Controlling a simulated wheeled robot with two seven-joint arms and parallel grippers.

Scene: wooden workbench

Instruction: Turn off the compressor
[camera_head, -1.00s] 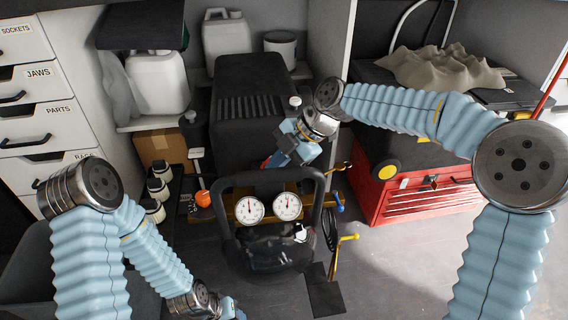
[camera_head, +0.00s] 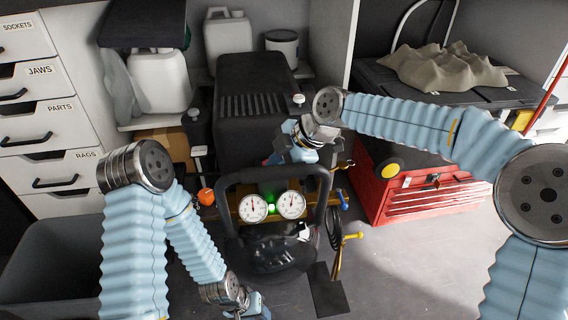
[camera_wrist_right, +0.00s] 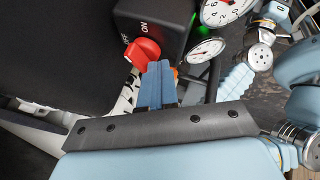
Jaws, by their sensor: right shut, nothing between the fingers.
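The black compressor (camera_head: 250,120) stands on the floor in the middle of the head view, with two white gauges (camera_head: 252,208) and a lit green light (camera_head: 271,208) on its front. In the right wrist view its red knob (camera_wrist_right: 142,50) sits on a black box marked OFF and ON. Which mark the knob points to is unclear. My right gripper (camera_wrist_right: 158,70) is shut and empty, its blue fingertips close beside the knob; contact cannot be told.
A black handle bar (camera_head: 325,200) arches around the gauges. A red tool chest (camera_head: 400,195) stands on the right and white drawers (camera_head: 35,125) on the left. An orange ball-shaped part (camera_head: 206,196) is left of the compressor. Floor (camera_head: 400,270) is clear at front right.

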